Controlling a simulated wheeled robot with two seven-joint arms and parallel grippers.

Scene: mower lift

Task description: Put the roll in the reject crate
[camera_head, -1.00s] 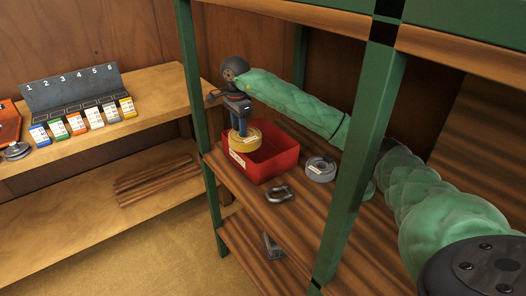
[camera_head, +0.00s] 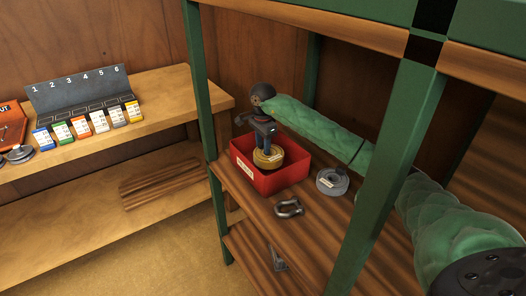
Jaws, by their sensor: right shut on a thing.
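The red reject crate (camera_head: 280,182) stands on the wooden shelf of the green-posted rack, with a white label on its left wall. My right gripper (camera_head: 267,146) points down over the crate and is shut on the yellow-tan roll (camera_head: 269,160). The roll is within the crate's opening, lying roughly flat, its lower part close to the crate's inside. I cannot tell whether it touches the crate floor. My left gripper is out of view.
A grey roll (camera_head: 332,182) and a metal shackle (camera_head: 289,208) lie on the shelf beside the crate. A green post (camera_head: 393,165) stands in front of my right arm. A wooden bench (camera_head: 100,150) at left holds a numbered rack (camera_head: 80,88) with several coloured cards.

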